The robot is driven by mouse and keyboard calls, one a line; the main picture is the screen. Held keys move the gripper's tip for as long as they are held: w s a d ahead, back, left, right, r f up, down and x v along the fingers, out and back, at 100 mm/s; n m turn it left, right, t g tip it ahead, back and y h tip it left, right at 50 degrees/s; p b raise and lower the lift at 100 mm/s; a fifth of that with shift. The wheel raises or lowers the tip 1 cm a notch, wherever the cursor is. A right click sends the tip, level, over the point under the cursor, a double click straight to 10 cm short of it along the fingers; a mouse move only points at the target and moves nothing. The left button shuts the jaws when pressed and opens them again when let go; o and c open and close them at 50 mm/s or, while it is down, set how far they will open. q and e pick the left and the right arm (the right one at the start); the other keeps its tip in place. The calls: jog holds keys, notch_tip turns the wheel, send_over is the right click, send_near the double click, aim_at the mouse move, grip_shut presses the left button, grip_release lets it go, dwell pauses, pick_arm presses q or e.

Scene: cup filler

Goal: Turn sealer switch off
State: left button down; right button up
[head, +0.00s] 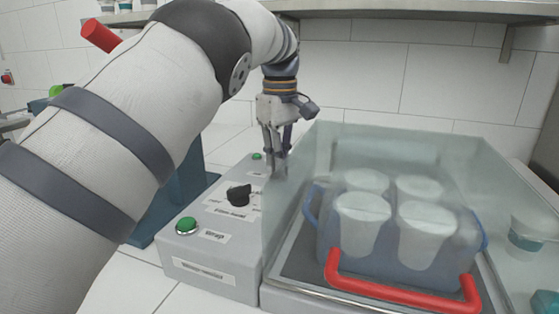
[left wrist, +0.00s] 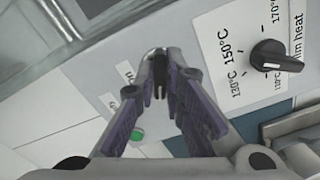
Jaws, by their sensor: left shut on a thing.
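The grey sealer control box (head: 215,270) stands left of the sealer's clear cover. My left gripper (head: 277,172) comes down over the far right part of its panel. In the left wrist view the fingertips (left wrist: 160,82) close together on a small dark piece, which I take to be the sealer switch; the tips hide most of it, so its setting cannot be read. A black film heat knob (head: 239,195) sits apart from the fingers and shows also in the left wrist view (left wrist: 268,55). My right gripper is not in view.
A green button (head: 187,225) is at the near end of the box, another (head: 257,156) at the far end. The clear cover (head: 400,150) with a red handle (head: 400,296) stands close right of my gripper. Several white cups (head: 362,222) sit in a blue carrier under it.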

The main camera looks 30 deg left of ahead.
pick_arm(q)
jog(key=n, duration=0.4)
jog(key=shift+d+f+n, duration=0.1)
jog(key=shift+f+n, duration=0.05)
jog(key=shift+n, duration=0.45)
jog(key=c, duration=1.7)
grip_release()
